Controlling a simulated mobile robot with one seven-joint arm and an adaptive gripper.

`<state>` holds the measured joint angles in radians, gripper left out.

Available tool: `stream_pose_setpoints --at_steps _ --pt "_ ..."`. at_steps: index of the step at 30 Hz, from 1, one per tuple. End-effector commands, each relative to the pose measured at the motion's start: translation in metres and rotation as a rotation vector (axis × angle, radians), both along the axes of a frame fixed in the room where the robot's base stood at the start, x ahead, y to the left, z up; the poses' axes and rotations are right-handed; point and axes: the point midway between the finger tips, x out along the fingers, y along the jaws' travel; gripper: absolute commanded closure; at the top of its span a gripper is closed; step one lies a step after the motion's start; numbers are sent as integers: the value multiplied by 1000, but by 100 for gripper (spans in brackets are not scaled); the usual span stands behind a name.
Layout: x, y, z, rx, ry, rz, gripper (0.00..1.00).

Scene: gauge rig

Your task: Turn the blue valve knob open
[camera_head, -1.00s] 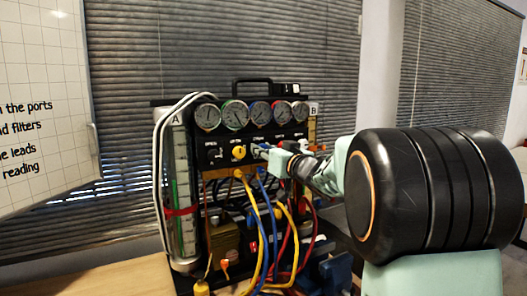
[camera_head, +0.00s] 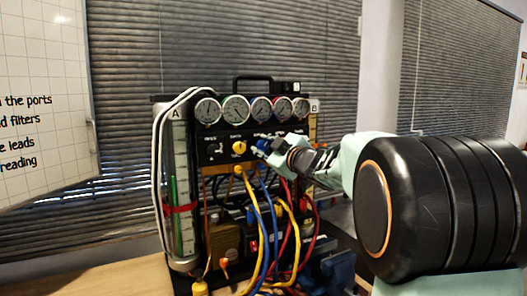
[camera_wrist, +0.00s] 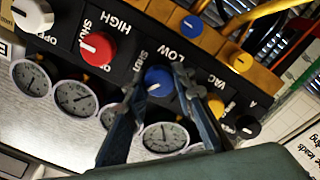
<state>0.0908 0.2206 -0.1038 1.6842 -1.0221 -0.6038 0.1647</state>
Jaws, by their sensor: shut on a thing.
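The blue valve knob (camera_wrist: 158,81) is on the black panel between a red knob and a yellow knob, near the labels LOW and SHUT. In the wrist view the panel appears upside down. My gripper (camera_wrist: 160,75) has one finger on each side of the blue knob and is shut on it. In the head view my gripper (camera_head: 263,147) reaches the panel from the right, just right of the yellow knob (camera_head: 239,148). The blue knob is mostly hidden there by the fingers. I cannot read the knob's exact angle.
The red knob (camera_wrist: 98,48) and white knob (camera_wrist: 32,15) sit on the same panel row. Several round gauges (camera_head: 236,108) line the panel above. Yellow, blue and red hoses (camera_head: 264,215) hang below. A clear column (camera_head: 178,190) stands at the left.

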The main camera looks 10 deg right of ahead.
Motion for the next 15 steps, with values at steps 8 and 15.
stream_pose_setpoints --at_steps 8,15 --pt "0 1 -2 -245 -81 0 100" --pt "-1 1 -1 -424 -141 1 100"
